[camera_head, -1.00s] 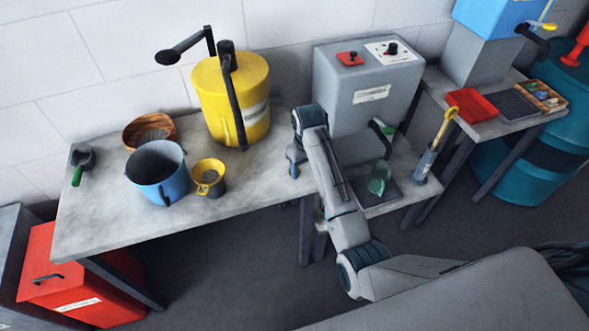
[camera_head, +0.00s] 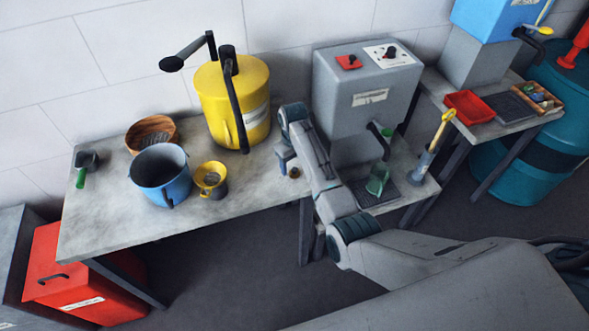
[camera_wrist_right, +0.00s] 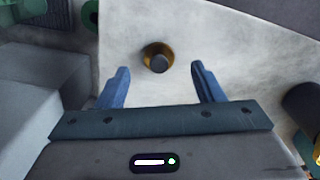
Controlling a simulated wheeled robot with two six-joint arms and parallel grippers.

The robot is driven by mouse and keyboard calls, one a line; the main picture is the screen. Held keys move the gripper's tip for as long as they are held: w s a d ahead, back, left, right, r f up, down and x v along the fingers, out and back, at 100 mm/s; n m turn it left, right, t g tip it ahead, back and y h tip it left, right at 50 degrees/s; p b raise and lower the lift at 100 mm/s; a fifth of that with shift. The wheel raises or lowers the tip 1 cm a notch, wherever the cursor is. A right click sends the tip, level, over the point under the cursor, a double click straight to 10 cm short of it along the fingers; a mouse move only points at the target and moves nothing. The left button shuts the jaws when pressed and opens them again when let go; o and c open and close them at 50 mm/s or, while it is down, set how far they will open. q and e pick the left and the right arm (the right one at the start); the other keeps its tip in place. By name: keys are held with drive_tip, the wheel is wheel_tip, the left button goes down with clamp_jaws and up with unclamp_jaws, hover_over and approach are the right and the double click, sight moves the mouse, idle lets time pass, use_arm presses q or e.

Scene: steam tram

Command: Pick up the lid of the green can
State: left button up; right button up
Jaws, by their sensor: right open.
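A small round brass piece with a dark knob (camera_wrist_right: 157,58), which looks like a lid, lies on the pale tabletop; it also shows as a small brown spot (camera_head: 294,172) in the head view. My right gripper (camera_wrist_right: 160,75) is open, with the piece just beyond and between its two blue fingertips, not gripped. In the head view my right gripper (camera_head: 284,158) is over the right end of the table, partly hidden by my own arm. A green can (camera_head: 378,180) stands on the dark drip tray under the grey machine. My left gripper is not in view.
A grey machine (camera_head: 365,90) stands close on the right of my right gripper. A yellow tank (camera_head: 225,95), a yellow cup (camera_head: 211,180), a blue pot (camera_head: 160,180) and a wooden bowl (camera_head: 152,125) stand to the left. The table front (camera_head: 250,195) is clear.

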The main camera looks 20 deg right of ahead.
drive_tip(key=shift+f, duration=1.4)
drive_tip(key=shift+c, duration=0.4)
drive_tip(key=c, duration=1)
drive_tip(key=shift+o, duration=0.2)
drive_tip(key=shift+r, duration=0.1)
